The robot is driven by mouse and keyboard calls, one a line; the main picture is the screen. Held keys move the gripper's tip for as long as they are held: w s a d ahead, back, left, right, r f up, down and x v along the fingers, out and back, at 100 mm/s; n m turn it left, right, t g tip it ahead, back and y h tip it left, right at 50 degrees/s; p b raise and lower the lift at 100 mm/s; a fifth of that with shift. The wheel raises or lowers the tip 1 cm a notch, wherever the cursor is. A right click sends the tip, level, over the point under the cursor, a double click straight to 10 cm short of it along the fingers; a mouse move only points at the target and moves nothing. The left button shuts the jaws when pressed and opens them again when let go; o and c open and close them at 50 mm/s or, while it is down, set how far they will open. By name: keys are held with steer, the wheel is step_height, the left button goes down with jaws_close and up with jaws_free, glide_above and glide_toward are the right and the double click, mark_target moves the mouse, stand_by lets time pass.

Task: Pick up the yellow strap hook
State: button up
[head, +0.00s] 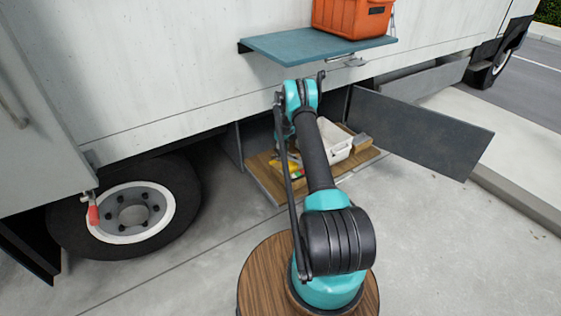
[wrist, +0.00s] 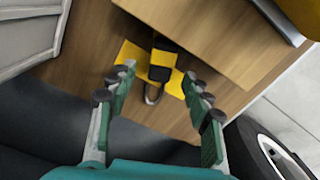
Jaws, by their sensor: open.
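The yellow strap hook (wrist: 162,58) lies on a wooden surface in the wrist view, a black and yellow piece with a grey metal hook end pointing toward me. Flat yellow material shows on both sides of it. My gripper (wrist: 160,80) is open, with one finger to the left and one to the right of the hook end. Nothing is held between the fingers. Whether the fingertips are down at the hook's height, I cannot tell.
The wooden tray (head: 266,184) sits in an open truck compartment. A white bin (head: 339,151) stands on it; a pale bin wall (wrist: 28,36) is at the wrist view's left. A raised wooden board (wrist: 215,35) lies beyond the hook. An open grey door (head: 425,130) is right.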

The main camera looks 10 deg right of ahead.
step_height(320, 180, down, 3)
steer(key=shift+r, duration=0.2)
steer(key=shift+c, duration=0.2)
jaws_close()
steer(key=shift+r, duration=0.15)
